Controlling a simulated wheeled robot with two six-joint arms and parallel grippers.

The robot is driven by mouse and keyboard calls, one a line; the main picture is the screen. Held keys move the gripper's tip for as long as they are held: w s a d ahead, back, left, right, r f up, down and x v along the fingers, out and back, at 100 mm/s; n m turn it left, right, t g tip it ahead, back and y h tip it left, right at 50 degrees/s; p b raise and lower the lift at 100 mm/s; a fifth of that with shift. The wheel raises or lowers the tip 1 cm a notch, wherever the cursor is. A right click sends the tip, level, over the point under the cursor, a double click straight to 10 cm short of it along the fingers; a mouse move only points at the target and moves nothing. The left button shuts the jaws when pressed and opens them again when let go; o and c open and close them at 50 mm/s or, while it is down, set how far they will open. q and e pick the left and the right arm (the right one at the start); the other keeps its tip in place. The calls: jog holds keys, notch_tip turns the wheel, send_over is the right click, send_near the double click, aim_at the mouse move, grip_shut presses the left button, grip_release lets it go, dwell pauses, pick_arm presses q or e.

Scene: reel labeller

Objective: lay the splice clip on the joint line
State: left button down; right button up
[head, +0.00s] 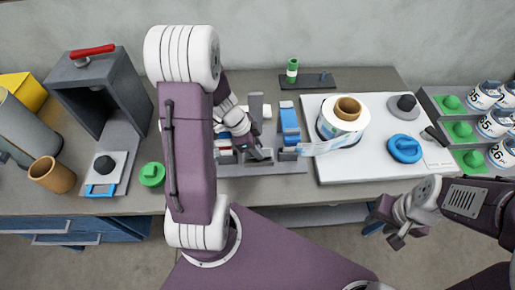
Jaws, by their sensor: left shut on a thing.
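My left gripper (258,155) reaches down from behind my large arm link to the grey splicing fixture (290,167) in the middle of the bench. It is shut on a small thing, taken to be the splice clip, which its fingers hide. The joint line is too small and covered to make out. A pale label strip (325,146) runs from the white reel (336,128) with a brown core to the fixture's right end. A blue block (289,120) stands just behind the fixture. My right gripper (384,224) is empty and open in front of the bench.
The white board (390,165) at right carries the reel, a blue ring (404,149) and a dark-knobbed weight (404,106). Jars and green pads fill the tray (436,108) far right. A grey box (88,75), brown cup (52,175) and green knob (151,174) stand left.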

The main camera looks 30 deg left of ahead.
pick_arm(q)
jog(key=shift+f+b, duration=0.35)
jog(key=shift+b, duration=0.05)
jog(key=c, duration=1.1)
grip_release()
jog(key=shift+o, duration=0.2)
jog(key=shift+r, duration=0.1)
jog(key=shift+r+p, duration=0.25)
jog(key=shift+p, duration=0.15)
jog(key=p+v, duration=0.2)
jog(key=shift+w+r, duration=0.2)
jog(key=shift+r, duration=0.15)
jog(key=v, duration=0.9)
jog(key=s+d+f+n+g+y, duration=0.1)
jog(key=s+d+f+n+y, duration=0.2)
jog(key=s+d+n, duration=0.3)
jog(key=shift+s+d+f+n+y+p, duration=0.4)
jog(key=shift+d+n, duration=0.8)
jog(key=shift+n, duration=1.7)
